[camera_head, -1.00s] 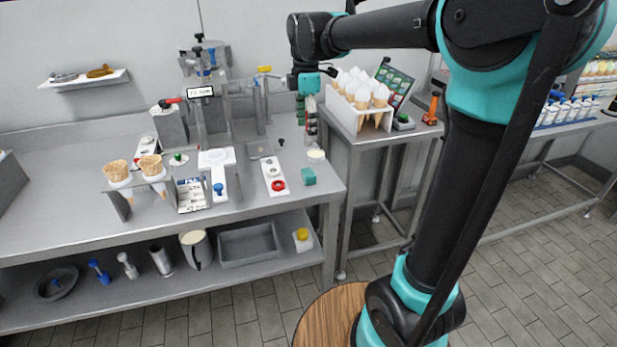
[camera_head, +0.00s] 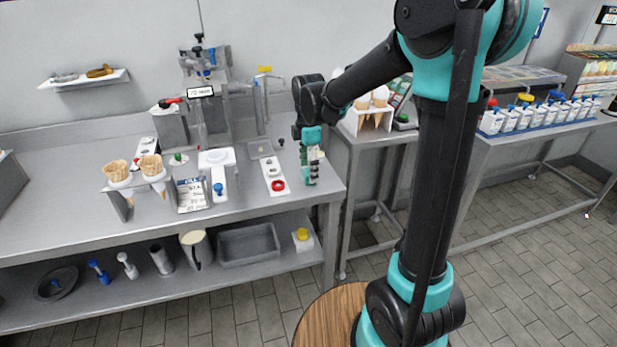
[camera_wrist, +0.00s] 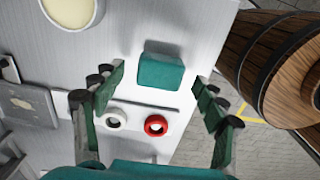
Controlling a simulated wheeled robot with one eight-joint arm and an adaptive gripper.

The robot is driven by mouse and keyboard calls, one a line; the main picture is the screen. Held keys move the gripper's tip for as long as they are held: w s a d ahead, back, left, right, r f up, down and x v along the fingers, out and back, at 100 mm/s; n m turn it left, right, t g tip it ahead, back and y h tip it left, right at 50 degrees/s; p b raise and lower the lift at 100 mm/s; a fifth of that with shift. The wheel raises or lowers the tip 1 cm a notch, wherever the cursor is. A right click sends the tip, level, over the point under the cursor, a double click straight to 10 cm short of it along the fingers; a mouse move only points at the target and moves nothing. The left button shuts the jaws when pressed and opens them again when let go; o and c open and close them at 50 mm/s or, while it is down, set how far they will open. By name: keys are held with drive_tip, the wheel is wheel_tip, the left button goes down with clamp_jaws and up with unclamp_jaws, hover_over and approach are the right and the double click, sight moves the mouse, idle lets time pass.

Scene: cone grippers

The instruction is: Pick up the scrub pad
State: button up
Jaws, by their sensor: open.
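The scrub pad (camera_wrist: 160,71) is a small teal-green block lying flat on the steel table, seen in the wrist view just beyond and between my fingertips. My gripper (camera_wrist: 160,80) is open and empty, with one green finger on each side of the pad in that picture. The fingers appear apart from the pad; the exact height gap is hard to judge. In the head view my gripper (camera_head: 310,178) points down over the table's right end and mostly hides the pad.
A white strip with a red ring (camera_head: 278,186) lies left of my gripper. A tub of cream (camera_wrist: 72,10) stands near the pad. The table's right edge (camera_head: 345,186) is close. Cones in a stand (camera_head: 378,108) are on the table to the right.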

sight(308, 172)
wheel_tip(308, 172, down, 2)
drive_tip(key=c, duration=1)
drive_tip(key=shift+r, duration=0.1)
drive_tip(key=shift+c, duration=0.2)
wheel_tip(308, 172, up, 20)
idle(0.3)
